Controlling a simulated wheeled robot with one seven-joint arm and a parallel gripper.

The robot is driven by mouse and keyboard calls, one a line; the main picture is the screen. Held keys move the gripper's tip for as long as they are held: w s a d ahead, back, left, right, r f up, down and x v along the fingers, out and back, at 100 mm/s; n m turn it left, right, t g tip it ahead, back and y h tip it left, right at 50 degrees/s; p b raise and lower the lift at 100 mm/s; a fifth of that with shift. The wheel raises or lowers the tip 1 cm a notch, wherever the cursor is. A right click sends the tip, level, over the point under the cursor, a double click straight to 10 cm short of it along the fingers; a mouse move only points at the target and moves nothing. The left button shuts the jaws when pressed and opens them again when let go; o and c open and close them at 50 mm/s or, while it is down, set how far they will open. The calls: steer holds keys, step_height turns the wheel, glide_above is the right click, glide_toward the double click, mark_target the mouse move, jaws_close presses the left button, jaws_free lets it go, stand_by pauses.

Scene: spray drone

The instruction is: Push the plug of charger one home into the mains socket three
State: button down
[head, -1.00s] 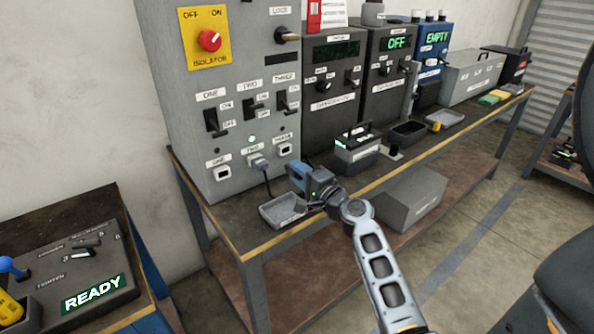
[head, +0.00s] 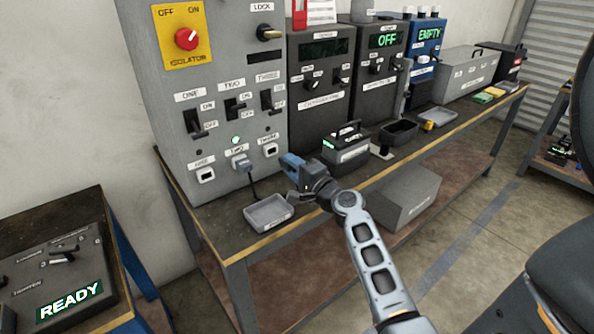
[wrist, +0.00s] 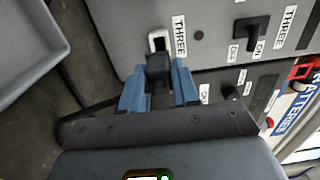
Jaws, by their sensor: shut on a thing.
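Mains socket three (head: 270,150) is a white-framed socket at the lower right of the grey panel. In the wrist view socket three (wrist: 158,40) shows beside its THREE label, its dark opening partly visible. My gripper (head: 288,162) is just right of and below it, pointing at the panel. In the wrist view my gripper (wrist: 158,88) has its blue fingers shut on a dark plug (wrist: 157,68). The plug is lined up with the socket, its front overlapping the socket's lower edge in the picture. I cannot tell whether it touches or has entered. The plug is hidden in the head view.
Socket two (head: 240,160) holds a grey plug with a cord; socket one (head: 205,174) is empty. A grey tray (head: 268,222) lies on the bench below. A battery pack (head: 345,148) with a handle stands right of my gripper. Switches sit above the sockets.

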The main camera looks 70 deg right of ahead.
steer(key=shift+x, duration=1.8)
steer(key=shift+b+x, duration=0.7)
steer(key=shift+x, duration=0.6)
stand_by(0.9)
steer(key=c, duration=0.8)
jaws_free()
steer(key=shift+w, duration=0.1)
steer(key=shift+o, duration=0.2)
steer(key=v, duration=0.6)
steer(key=shift+a+f+b, duration=0.1)
steer(key=shift+b, duration=0.3)
steer(key=shift+v, duration=0.9)
